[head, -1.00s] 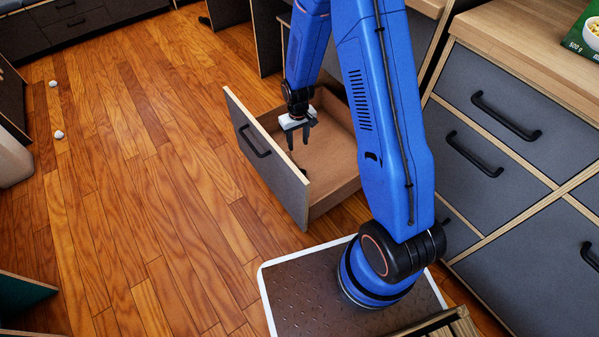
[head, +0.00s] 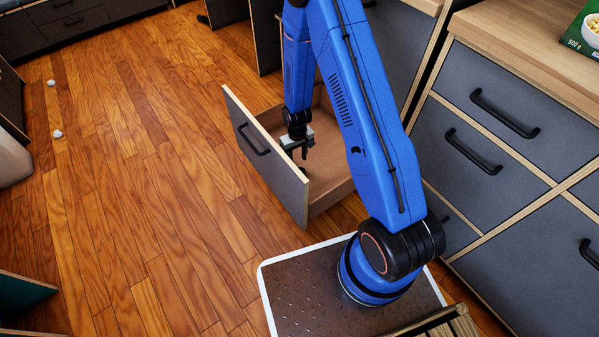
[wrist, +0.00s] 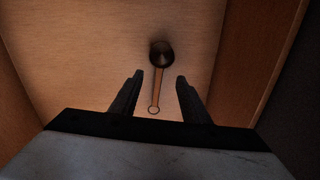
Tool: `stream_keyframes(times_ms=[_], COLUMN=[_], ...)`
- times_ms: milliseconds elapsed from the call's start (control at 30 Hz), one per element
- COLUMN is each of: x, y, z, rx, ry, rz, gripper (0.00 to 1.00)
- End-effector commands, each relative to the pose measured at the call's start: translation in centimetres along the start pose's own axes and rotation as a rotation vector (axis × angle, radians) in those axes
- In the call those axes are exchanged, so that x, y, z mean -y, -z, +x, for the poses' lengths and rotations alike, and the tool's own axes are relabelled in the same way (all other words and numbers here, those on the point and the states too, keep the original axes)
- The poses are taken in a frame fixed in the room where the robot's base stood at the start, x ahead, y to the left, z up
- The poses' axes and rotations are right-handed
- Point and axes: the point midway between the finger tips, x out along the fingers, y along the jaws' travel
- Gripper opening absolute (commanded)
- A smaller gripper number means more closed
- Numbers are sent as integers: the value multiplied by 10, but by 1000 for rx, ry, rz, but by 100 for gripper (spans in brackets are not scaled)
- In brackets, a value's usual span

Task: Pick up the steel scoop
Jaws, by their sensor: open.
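The steel scoop (wrist: 161,56) lies on the floor of the open drawer (head: 272,169). In the wrist view it has a dark round bowl at the far end and a thin handle pointing toward me, ending in a ring. My gripper (wrist: 157,86) is open, with its fingers on either side of the handle in the picture and apart from it. In the head view my gripper (head: 298,155) is inside the drawer area, just behind the drawer front.
The drawer's side walls (wrist: 242,60) stand close on both sides of my gripper. Cabinets with black handles (head: 475,150) and a wooden counter (head: 530,45) are at the right. Two small white objects (head: 57,134) lie on the floor at the left. The wooden floor between is clear.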

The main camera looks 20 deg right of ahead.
Motion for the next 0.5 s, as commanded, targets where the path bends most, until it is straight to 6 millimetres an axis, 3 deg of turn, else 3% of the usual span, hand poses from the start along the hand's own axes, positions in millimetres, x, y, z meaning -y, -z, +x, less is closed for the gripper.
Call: stream_keyframes(times_ms=[500], x=[-1], y=[2], z=[48], rx=[1], ry=[0], rz=[0], gripper=[42])
